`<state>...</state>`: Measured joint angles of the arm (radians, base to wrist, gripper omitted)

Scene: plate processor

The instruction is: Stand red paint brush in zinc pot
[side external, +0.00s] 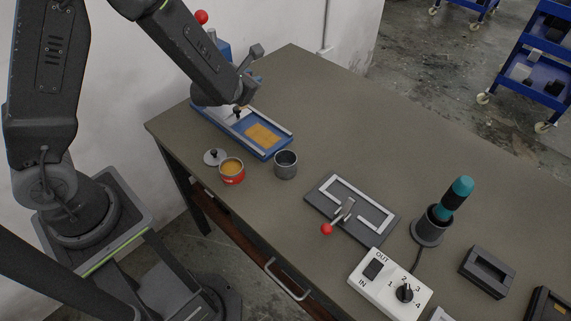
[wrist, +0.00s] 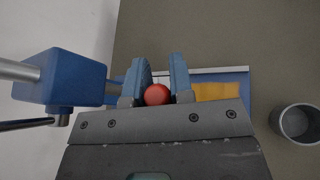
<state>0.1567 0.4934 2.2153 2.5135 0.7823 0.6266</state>
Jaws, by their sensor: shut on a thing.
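My gripper (wrist: 157,88) is shut, with its two blue fingers on either side of a round red end, which I take for the red paint brush (wrist: 157,96). The rest of the brush is hidden. In the side external view the wrist hangs over the blue plate bed, and it hides the fingers. A small dark tip (side external: 237,112) shows below; I cannot tell whether it is the bristles. The zinc pot (side external: 286,165) stands upright and looks empty, to the right of the gripper. It also shows in the wrist view (wrist: 297,123), at the right edge.
A blue plate bed (side external: 276,147) carries a yellow-orange patch. A red paint tin (side external: 232,172) stands left of the pot, with its lid (side external: 214,157) beside it. A blue press block (wrist: 75,78) stands close left of the fingers. A clamp fixture (side external: 352,210) is farther right.

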